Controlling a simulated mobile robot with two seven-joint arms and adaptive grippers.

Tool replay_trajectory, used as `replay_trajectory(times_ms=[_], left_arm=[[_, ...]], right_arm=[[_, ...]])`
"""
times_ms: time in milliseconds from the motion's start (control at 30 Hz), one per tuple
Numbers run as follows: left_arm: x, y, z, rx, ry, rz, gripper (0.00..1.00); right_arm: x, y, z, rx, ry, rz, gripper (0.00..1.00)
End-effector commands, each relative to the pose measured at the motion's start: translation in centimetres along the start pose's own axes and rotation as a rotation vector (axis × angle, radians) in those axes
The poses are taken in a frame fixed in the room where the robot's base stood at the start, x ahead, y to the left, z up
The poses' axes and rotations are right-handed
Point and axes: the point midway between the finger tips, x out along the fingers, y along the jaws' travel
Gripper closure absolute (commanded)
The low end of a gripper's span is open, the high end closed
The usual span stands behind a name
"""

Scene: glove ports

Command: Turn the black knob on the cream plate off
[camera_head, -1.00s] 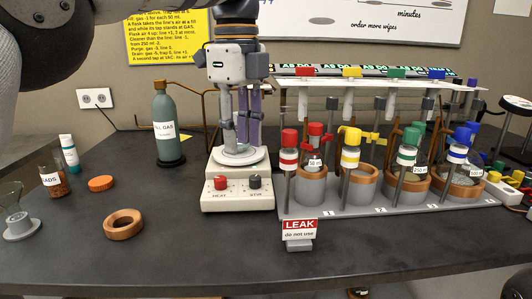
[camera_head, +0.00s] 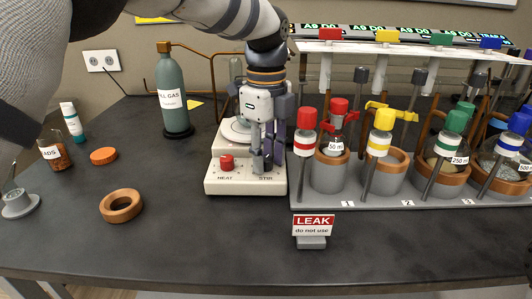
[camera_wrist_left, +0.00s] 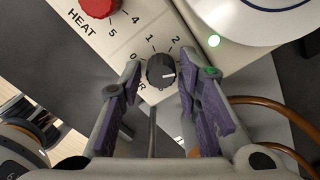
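The cream plate (camera_head: 225,184) is the front of a stirrer on the bench, with a red HEAT knob (camera_head: 227,163) and a STIR label. In the left wrist view the black knob (camera_wrist_left: 161,70) sits on this plate, its white mark pointing right, away from the 0 at its left. My left gripper (camera_wrist_left: 160,62) is open, with a purple-padded finger on each side of the black knob; I cannot tell if they touch it.
A red LEAK sign (camera_head: 313,226) stands in front of the rack (camera_head: 375,199) holding several capped vessels, right of the stirrer. A green gas bottle (camera_head: 172,90) stands behind left.

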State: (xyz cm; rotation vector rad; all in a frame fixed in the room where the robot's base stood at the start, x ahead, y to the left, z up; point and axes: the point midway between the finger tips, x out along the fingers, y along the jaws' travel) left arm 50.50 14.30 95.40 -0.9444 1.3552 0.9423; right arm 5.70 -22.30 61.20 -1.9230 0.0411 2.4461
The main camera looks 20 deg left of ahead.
Motion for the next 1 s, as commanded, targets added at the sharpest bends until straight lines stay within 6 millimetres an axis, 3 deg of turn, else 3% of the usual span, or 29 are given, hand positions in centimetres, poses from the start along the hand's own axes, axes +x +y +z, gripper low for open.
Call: replay_trajectory(times_ms=[200,333,667,1000], left_arm=[[0.1,0.0,0.0,0.0,0.0,0.001,0.71],[0.1,0.0,0.0,0.0,0.0,0.001,1.0],[0.0,0.0,0.0,-0.025,0.0,0.0,1.0],[-0.2,0.0,0.0,-0.238,-0.001,-0.001,1.0]], right_arm=[[0.0,0.0,0.0,0.0,0.0,0.0,0.6],[0.0,0.0,0.0,0.0,0.0,0.0,0.6],[-0.1,0.0,-0.1,0.0,0.004,0.0,0.6],[-1.0,0.0,-0.6,0.0,0.03,-0.001,0.6]])
